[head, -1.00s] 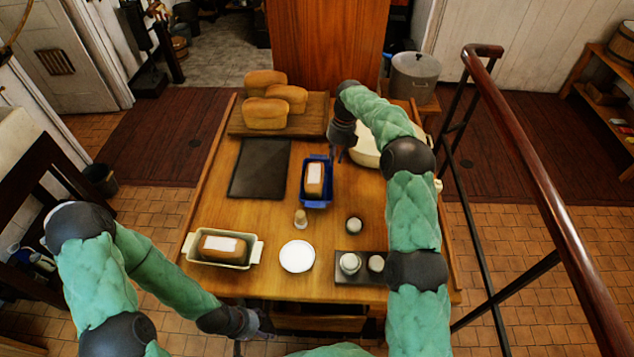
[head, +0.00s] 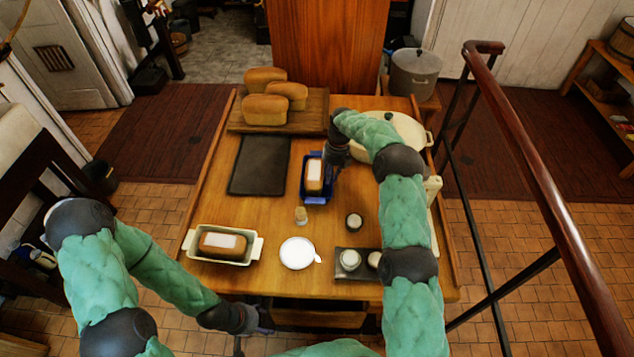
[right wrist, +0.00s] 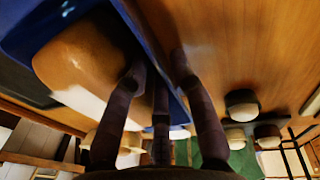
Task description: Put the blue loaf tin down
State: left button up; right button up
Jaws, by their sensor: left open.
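The blue loaf tin (head: 317,199), with a brown, white-topped loaf (head: 315,175) in it, stands on the wooden table right of the dark mat. My right gripper (head: 334,160) is at the tin's right side. In the right wrist view the fingers (right wrist: 158,70) point down on both sides of the tin's blue wall (right wrist: 155,62), some on the loaf side and one outside over the table. A gap shows between the outer finger and the wall, so the gripper looks open. My left gripper (head: 262,322) is open and empty by the table's front edge.
A dark mat (head: 259,165) lies left of the tin, loaves on a board (head: 240,122) behind. A lidded cream pot (head: 405,130) stands right. In front are a cream tin with a loaf (head: 255,248), a white plate (head: 297,253) and small jars (head: 354,221).

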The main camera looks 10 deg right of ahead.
jog(key=shift+f, duration=0.35)
grip_shut()
jog(key=shift+r, duration=0.1)
jog(key=shift+r, duration=0.2)
notch_tip(320, 180, up, 3)
jog(key=shift+w+f, duration=0.1)
jog(key=shift+f, duration=0.1)
jog(key=s+a+r, duration=0.4)
jog(key=s+r, duration=0.6)
jog(key=s, duration=0.3)
jog(key=shift+s+a+p, duration=0.15)
jog(key=shift+s+p, duration=0.1)
jog(key=shift+p, duration=0.1)
